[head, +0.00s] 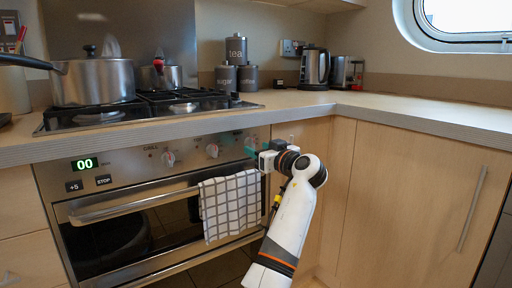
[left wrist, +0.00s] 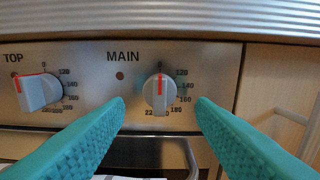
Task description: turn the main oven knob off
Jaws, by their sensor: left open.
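The main oven knob (left wrist: 158,93) is silver with a red line that points about straight up, under the MAIN label. Its dial numbers run down its right side. My left gripper (left wrist: 160,106) is open, with its teal fingers on either side of the knob in the left wrist view and no visible contact. In the head view my left gripper (head: 253,153) is at the right end of the oven panel (head: 125,168) and largely hides the main knob.
The top oven knob (left wrist: 38,92) is left of the main knob. A checked towel (head: 230,206) hangs on the oven door handle (head: 130,208) below. The counter edge (head: 330,110) overhangs the panel. A pot (head: 93,82) stands on the hob.

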